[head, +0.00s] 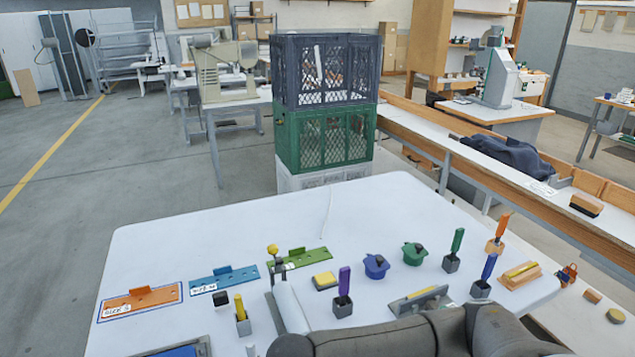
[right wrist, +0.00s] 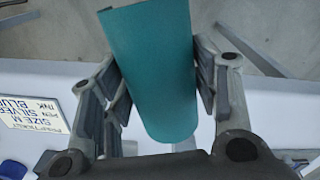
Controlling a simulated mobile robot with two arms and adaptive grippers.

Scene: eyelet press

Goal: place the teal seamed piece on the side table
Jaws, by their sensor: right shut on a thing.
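The teal seamed piece (right wrist: 150,65) is a smooth curved teal shape in the right wrist view. It stands between the two fingers of my right gripper (right wrist: 160,95), which is shut on it. In the head view, a dark grey arm (head: 400,335) of mine crosses the bottom edge; neither the teal piece nor the right fingertips can be made out there. My left gripper is not in view. I cannot tell which surface is the side table.
A white worktable (head: 160,245) carries orange (head: 140,300), blue (head: 222,277) and green (head: 300,257) plates, colored-handled tools and small blocks. Stacked crates (head: 325,110) stand behind it, a long bench (head: 520,165) to the right. A lettered card (right wrist: 32,112) shows in the right wrist view.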

